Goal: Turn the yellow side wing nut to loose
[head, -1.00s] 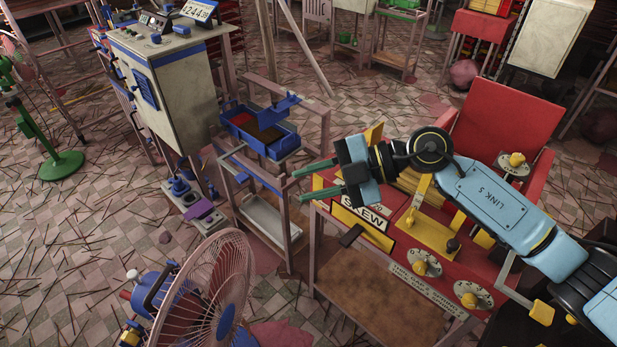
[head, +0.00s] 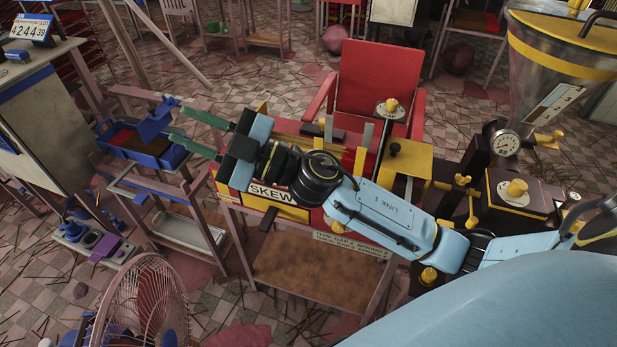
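Several yellow fittings show on the dark machine at the right. One winged yellow fitting (head: 550,138) sticks out beside the gauge, below the clear hopper. Yellow knobs on short stems (head: 462,180) stand on the machine's left side. I cannot tell for certain which of these is the side wing nut, nor how tight it is. My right gripper (head: 173,122) is at the left, far from these fittings. Its two green fingers are apart with nothing between them, in front of the blue tray. My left gripper is not in view.
My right arm crosses over a red bench with a SKEW sign (head: 270,194) and hides part of it. A red chair (head: 378,85) stands behind it. The clear hopper (head: 550,80) rises at the right. A fan (head: 145,305) stands at the lower left.

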